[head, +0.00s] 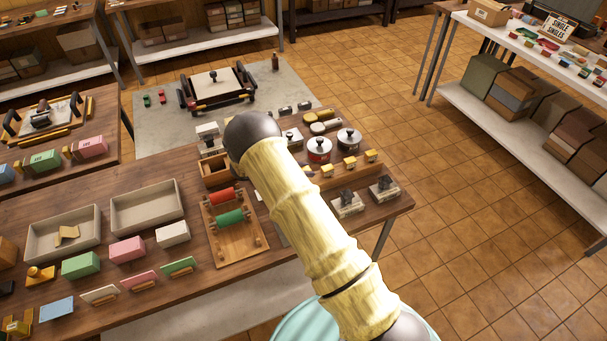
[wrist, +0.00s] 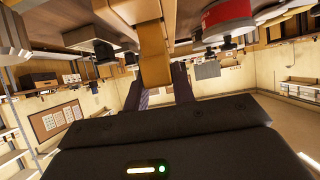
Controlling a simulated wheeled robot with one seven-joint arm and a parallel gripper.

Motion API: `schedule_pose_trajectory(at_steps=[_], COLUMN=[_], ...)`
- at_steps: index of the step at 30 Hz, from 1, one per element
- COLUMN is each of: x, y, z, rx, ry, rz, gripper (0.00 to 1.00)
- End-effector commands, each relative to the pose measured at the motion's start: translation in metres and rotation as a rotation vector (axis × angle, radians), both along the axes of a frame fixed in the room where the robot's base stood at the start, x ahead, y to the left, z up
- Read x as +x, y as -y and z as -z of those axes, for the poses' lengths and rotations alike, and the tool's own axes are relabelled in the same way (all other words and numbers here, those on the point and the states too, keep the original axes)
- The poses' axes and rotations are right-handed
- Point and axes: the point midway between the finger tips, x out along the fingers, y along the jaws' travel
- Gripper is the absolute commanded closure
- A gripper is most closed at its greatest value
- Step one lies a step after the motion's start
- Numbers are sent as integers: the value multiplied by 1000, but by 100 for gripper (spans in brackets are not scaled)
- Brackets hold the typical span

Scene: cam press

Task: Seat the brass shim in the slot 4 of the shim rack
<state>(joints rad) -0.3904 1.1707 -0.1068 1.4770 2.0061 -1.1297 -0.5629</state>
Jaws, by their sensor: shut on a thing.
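My gripper (wrist: 160,78) shows in the wrist view with its two dark fingers on either side of a flat brass-coloured piece, which looks like the brass shim (wrist: 155,68). It is shut on this piece, whose far end reaches up toward wooden parts at the top of the picture. I cannot tell whether it touches them. In the head view my arm hides the gripper and the shim. A wooden strip with small yellow blocks (head: 350,162) lies right of my arm. I cannot make out the shim rack or its slot 4 for certain.
A red tin (head: 319,150) with a black knob stands right of my arm; it also shows close by in the wrist view (wrist: 228,16). A wooden frame with red and green rollers (head: 230,217) lies left of my arm. Two beige trays (head: 147,207) stand further left.

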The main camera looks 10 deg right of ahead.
Motion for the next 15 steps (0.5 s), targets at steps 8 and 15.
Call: schedule_pose_trajectory(at_steps=[8,15], x=[0,0], y=[0,0], z=[25,26], rx=[0,0], ry=[-1,0], rz=[0,1], gripper=[99,99])
